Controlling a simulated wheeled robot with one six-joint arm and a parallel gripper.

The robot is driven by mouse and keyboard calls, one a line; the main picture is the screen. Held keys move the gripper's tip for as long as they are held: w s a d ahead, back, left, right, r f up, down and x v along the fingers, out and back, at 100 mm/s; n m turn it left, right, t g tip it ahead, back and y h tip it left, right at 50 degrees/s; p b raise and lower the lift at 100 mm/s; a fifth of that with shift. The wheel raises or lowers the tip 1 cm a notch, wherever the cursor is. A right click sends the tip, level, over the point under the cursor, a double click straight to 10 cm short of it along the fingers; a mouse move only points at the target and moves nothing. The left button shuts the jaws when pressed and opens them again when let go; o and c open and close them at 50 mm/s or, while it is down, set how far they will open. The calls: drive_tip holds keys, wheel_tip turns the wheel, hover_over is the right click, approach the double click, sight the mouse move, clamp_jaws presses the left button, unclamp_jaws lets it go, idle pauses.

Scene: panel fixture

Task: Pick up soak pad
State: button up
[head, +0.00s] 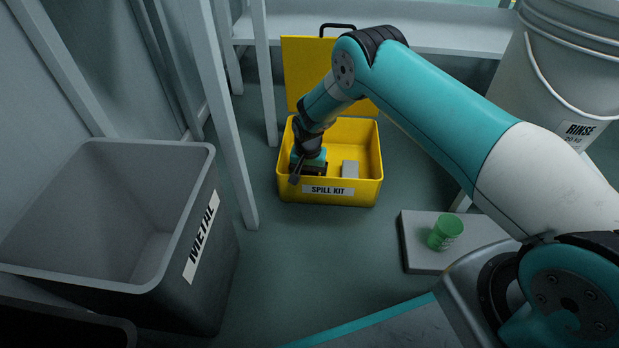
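A yellow spill kit box (370,195) stands open on the floor, its lid (300,70) raised at the back. Inside it, toward the right, a light grey block (350,168) lies on the bottom; it may be the soak pad. My gripper (297,176) points down into the left side of the box, close to the front wall and to the left of the grey block, apart from it. The fingers are dark and small here, and the front wall and the gripper body hide what is beneath them. I cannot tell whether they hold anything.
A grey METAL bin (200,290) stands at the left, beside a grey upright post (232,150). A green cup (445,232) sits on a low grey slab (415,250) at the right. White RINSE buckets (545,85) stand at the back right. Floor in front of the box is clear.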

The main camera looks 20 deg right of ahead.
sight(308, 173)
drive_tip(key=c, duration=1)
drive_tip(key=shift+r, duration=0.1)
wheel_tip(308, 173, up, 20)
drive_tip(key=p, duration=1.2)
